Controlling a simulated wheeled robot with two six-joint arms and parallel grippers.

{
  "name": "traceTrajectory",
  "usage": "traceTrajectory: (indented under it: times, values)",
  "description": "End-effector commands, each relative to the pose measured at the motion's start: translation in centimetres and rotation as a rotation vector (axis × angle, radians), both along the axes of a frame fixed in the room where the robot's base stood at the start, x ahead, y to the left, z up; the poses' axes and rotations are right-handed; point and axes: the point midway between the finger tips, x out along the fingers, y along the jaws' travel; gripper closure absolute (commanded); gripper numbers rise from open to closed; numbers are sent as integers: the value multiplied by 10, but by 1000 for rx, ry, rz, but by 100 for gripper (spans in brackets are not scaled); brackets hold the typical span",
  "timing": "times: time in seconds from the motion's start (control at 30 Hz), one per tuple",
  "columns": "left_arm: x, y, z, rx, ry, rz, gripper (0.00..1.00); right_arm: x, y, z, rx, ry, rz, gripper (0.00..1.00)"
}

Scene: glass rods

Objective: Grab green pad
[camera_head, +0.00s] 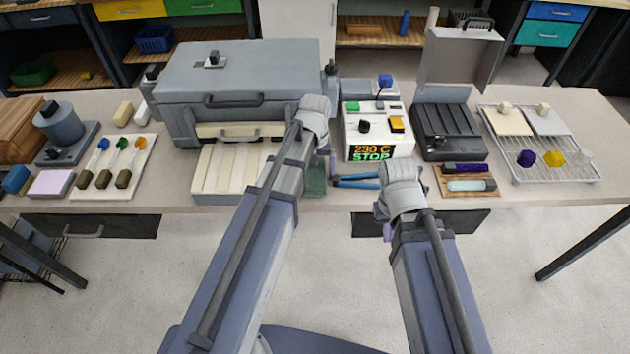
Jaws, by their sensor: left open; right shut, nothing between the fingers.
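The green pad (316,182) is dark green and lies near the front edge of the table, just right of the large grey box. My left forearm hides its left part. My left gripper (328,163) points down over the pad's area, largely hidden behind its own wrist. It is open, and a purple-grey finger shows at the pad's right side; whether it touches the pad I cannot tell. My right gripper (387,232) hangs in front of the table edge, mostly hidden by its wrist. It is shut and empty.
Blue-handled pliers (357,181) lie right of the pad. Behind stands a white device (377,149) with a lit display. A large grey box (225,85) stands left, a black case (447,130) right, and a wire rack (585,172) far right.

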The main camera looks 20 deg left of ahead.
Motion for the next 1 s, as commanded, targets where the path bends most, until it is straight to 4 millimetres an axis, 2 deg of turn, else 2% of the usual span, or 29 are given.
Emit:
traceTrajectory:
  times: [0.23,0.87,1.0]
  values:
    - [0,0,0,0,0,0,2,0,0,0,0,0,0,100]
    - [0,0,0,0,0,0,73,0,0,0,0,0,0,100]
    - [0,0,0,0,0,0,74,0,0,0,0,0,0,100]
